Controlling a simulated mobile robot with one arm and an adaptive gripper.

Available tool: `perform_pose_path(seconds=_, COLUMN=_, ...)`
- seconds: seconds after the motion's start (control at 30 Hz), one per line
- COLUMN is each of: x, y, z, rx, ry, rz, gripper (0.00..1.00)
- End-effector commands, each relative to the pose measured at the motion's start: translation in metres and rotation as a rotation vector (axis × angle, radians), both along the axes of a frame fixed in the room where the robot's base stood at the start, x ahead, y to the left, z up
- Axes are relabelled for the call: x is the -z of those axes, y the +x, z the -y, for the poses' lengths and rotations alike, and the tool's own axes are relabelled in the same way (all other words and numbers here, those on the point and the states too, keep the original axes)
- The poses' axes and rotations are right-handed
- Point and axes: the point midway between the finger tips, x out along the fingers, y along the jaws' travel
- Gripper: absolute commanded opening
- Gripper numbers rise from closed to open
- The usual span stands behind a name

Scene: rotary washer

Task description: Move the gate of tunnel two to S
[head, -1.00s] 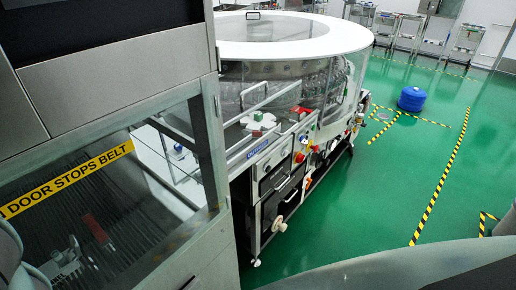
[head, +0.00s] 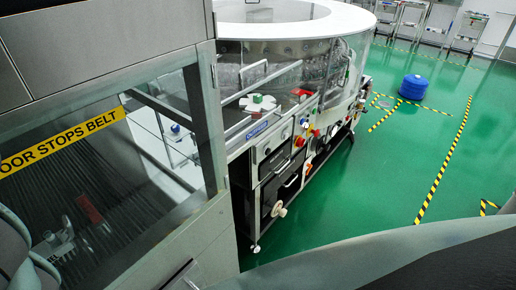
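A tunnel cabinet with a glass door (head: 110,165) and a yellow strip reading "OOR STOPS BELT" (head: 62,139) fills the left side. Through the glass a dark slatted belt shows, with a red part (head: 89,208) and a pale part (head: 62,238) at the lower left. The round rotary washer (head: 290,45) stands behind and to the right. I cannot make out a tunnel two gate or an S mark. My gripper is not in view.
A control cabinet (head: 268,160) with knobs and a handwheel (head: 278,209) stands below the washer. A blue round object (head: 413,87) sits on the green floor. Racks (head: 466,32) stand at the back.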

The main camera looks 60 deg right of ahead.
Motion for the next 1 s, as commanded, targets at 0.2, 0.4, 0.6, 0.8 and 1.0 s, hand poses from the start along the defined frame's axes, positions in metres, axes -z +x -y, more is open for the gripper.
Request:
perform_pose_path(seconds=0.2, x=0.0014, y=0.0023, z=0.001, rx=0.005, ry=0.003, rz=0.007, gripper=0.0)
perform_pose_path(seconds=0.4, x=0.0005, y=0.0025, z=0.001, rx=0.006, ry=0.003, rz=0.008, gripper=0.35)
perform_pose_path(seconds=0.6, x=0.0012, y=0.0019, z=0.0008, rx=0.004, ry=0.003, rz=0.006, gripper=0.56)
perform_pose_path(seconds=0.8, x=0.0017, y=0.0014, z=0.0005, rx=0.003, ry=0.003, rz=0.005, gripper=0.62)
perform_pose_path(seconds=1.0, x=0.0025, y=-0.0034, z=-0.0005, rx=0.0, ry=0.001, rz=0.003, gripper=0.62)
